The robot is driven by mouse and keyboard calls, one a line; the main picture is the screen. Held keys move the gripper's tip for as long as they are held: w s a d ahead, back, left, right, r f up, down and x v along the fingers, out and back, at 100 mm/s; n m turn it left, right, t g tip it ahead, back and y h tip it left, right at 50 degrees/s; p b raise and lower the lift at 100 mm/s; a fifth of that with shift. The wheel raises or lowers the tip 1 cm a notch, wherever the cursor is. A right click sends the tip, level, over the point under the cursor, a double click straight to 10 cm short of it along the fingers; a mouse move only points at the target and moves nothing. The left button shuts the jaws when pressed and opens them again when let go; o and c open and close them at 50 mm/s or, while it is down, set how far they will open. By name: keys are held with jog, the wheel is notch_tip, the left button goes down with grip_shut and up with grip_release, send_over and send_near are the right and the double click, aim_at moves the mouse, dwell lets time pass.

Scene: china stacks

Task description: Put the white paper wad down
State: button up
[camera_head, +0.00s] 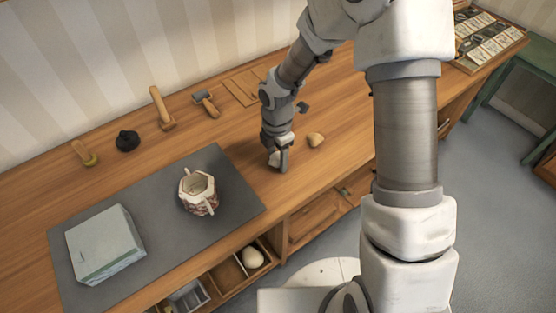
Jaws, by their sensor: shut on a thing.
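My gripper (279,160) points down at the wooden table (340,115), right of the grey mat. It is shut on the white paper wad (274,158), which shows as a small pale lump between and beside the fingers. The wad is at or very near the table top; I cannot tell whether it touches. Part of the wad is hidden by the fingers.
A tan lump (316,139) lies close right of my gripper, and a dark piece (303,107) lies behind it. The grey mat (160,239) holds a patterned two-handled cup (199,193) and a pale box (105,244). An open drawer (226,270) is below.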

aim_at(278, 157)
grip_shut()
jog(key=shift+r+p, duration=2.15)
jog(key=shift+r, duration=0.35)
